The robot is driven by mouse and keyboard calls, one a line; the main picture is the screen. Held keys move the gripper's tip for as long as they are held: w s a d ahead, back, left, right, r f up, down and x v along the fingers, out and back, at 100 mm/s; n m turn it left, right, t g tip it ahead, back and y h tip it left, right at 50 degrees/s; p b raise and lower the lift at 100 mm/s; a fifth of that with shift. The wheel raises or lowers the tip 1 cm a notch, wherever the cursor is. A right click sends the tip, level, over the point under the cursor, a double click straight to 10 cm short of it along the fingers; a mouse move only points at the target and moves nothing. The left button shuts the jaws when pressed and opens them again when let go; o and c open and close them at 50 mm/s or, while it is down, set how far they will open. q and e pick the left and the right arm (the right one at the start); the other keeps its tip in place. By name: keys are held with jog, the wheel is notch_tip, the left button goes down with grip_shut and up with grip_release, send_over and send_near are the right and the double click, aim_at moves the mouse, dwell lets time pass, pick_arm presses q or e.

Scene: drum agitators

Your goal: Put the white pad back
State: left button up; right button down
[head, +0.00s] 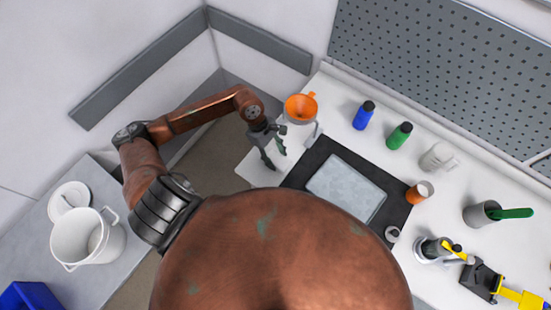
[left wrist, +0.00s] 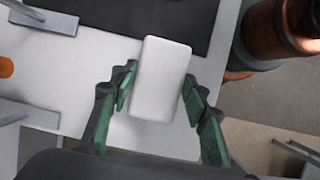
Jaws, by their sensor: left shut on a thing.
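My left gripper (head: 273,160) hangs over the left end of the white bench, near the dark mat. In the left wrist view its green-padded fingers (left wrist: 158,98) are shut on the white pad (left wrist: 160,75), a rounded white block, one finger at each long side. The pad's far end reaches the dark mat's edge in that view. In the head view the pad is hard to tell from the white bench. My right gripper is in neither view.
A dark mat (head: 292,180) with a grey plate (head: 346,188) lies right of the gripper. An orange funnel (head: 300,107) stands just behind it. Blue (head: 363,115) and green (head: 399,136) bottles stand farther back. A white bucket (head: 88,238) stands on the left counter.

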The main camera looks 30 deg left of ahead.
aim_at(274, 156)
pick_arm(q)
jog(key=shift+w+a+f, duration=0.15)
jog(key=shift+w+f, duration=0.1)
jog(key=shift+f, duration=0.15)
notch_tip(274, 156, down, 3)
jog(key=shift+r+p, duration=0.1)
jog(key=shift+p, duration=0.6)
jog(key=shift+f, duration=0.35)
jog(key=o, duration=1)
jog(key=shift+r, duration=0.1)
jog(key=shift+r, duration=0.15)
jog(key=b+v, duration=0.2)
jog(key=v, duration=1)
jog(key=shift+b, duration=0.35)
